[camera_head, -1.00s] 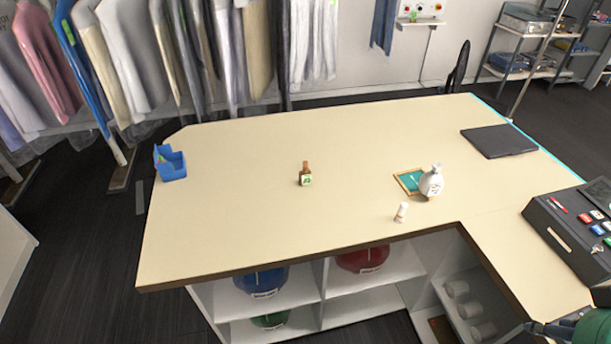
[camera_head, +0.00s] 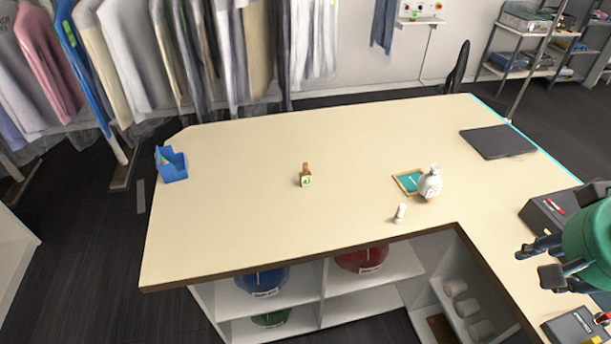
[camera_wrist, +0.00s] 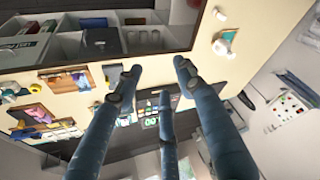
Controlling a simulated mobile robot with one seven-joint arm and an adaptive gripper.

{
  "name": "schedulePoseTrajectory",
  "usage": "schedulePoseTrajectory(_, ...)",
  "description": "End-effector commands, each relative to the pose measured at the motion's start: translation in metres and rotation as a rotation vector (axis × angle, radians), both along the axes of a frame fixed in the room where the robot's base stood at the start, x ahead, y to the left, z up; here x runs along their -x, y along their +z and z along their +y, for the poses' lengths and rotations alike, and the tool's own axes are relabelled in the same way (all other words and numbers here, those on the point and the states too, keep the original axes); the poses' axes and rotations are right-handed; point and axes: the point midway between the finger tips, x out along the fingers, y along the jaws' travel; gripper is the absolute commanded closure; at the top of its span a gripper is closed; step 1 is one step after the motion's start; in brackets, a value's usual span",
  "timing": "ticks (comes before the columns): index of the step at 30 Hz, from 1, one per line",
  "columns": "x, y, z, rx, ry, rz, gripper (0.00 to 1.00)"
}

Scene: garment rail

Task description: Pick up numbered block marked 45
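A small brown block with a narrower upper part and a green-and-white label (camera_head: 306,176) stands upright near the middle of the cream counter (camera_head: 230,220). The mark on its label is too small for me to read with certainty. My gripper (camera_head: 538,264) is at the right of the head view, above the right arm of the counter, far from this block. Its dark fingers are spread and hold nothing. In the wrist view the fingers (camera_wrist: 160,76) are also apart and empty, and I cannot make out the block there.
A white bottle (camera_head: 430,182), a small white cylinder (camera_head: 400,212) and a teal framed panel (camera_head: 407,181) sit right of the block. A blue holder (camera_head: 171,164) is at the left edge, a dark flat laptop-like object (camera_head: 498,141) at the back right. The counter around the block is clear.

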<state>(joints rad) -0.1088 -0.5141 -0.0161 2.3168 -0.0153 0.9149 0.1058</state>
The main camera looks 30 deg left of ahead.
Motion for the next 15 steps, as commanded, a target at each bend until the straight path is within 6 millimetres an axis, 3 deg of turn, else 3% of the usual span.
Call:
schedulePoseTrajectory(6, -0.051, 0.024, 0.030, -0.010, 0.012, 0.031, 0.61)
schedulePoseTrajectory(15, -0.119, 0.043, 0.080, -0.019, 0.022, 0.069, 0.61)
